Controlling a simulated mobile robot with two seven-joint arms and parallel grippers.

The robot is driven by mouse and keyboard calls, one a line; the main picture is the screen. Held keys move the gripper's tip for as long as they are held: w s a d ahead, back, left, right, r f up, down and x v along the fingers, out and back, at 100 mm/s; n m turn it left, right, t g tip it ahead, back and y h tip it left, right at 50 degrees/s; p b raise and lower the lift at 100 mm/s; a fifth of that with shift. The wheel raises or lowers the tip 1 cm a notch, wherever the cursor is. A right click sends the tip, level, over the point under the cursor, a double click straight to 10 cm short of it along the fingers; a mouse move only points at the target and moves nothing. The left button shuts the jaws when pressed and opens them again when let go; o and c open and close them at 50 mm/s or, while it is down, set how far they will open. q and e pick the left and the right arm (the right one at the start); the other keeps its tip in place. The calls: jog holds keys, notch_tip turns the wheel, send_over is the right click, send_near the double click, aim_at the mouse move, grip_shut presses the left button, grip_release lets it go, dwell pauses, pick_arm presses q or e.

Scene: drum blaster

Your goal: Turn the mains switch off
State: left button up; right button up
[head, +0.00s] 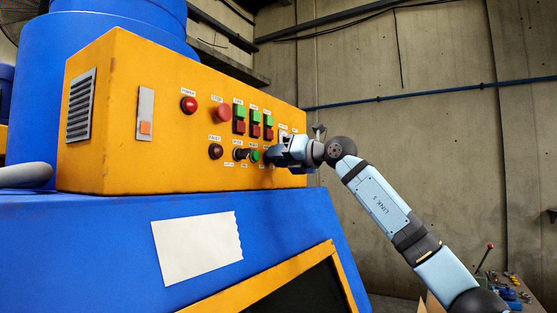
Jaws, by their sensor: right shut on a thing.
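The yellow control box (150,100) carries rows of labelled buttons, lamps and switches on its front. My right gripper (271,154) is at the right end of this panel, by the lower row, with its arm coming in from the right. It is shut on a control there, which appears to be the mains switch. The gripper hides that control, so its position cannot be read.
A red lamp (189,104), a red stop button (221,113) and green-red button pairs (239,119) sit left of my gripper. The box stands on a blue machine (90,240) bearing a blank paper sheet (197,248). A cluttered bench (512,293) is at lower right.

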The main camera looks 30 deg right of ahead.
jog(key=shift+r+m, duration=0.15)
jog(key=shift+m, duration=0.65)
jog(key=o, duration=0.6)
jog(key=shift+d, duration=0.1)
